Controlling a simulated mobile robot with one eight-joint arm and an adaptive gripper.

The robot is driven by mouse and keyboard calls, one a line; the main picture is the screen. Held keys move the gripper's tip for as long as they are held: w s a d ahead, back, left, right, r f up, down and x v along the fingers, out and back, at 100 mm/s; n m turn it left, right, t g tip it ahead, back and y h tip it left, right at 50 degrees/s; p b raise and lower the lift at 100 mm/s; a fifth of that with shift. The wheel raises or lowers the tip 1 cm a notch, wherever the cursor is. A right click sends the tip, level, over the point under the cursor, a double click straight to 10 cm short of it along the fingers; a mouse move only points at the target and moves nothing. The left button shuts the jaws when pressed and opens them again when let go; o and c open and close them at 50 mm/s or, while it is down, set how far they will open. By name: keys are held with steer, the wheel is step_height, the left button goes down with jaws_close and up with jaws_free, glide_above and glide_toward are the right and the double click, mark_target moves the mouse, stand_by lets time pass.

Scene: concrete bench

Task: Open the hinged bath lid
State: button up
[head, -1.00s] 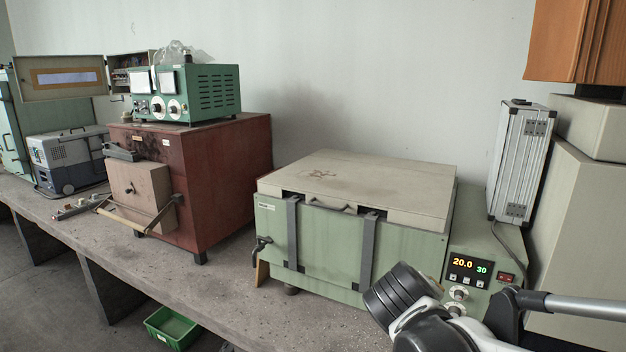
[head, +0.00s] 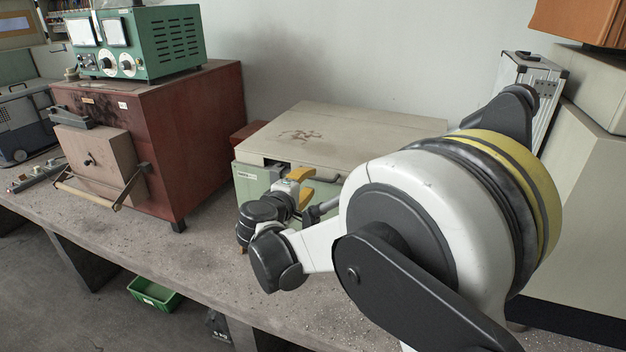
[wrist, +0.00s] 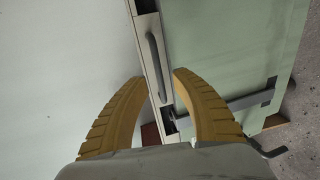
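The bath is a pale green box with a flat cream lid (head: 350,128), stained on top and lying shut. In the wrist view the lid (wrist: 70,50) fills the left and the green front (wrist: 225,55) the right. A grey bar handle (wrist: 156,68) on the lid's front edge runs between them. My gripper (head: 312,184) has yellow fingers and is at the bath's front edge. In the wrist view my gripper (wrist: 159,77) is open, fingertips either side of the handle's lower end; contact cannot be told. My arm hides much of the bath front in the head view.
A dark red furnace (head: 160,135) with a green meter box (head: 150,45) on it stands left of the bath. A silver case (head: 520,85) stands at the right. The bench front (head: 200,250) is clear at left.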

mark_target(313, 178)
steer(key=shift+x, duration=1.8)
steer(key=shift+r, duration=0.1)
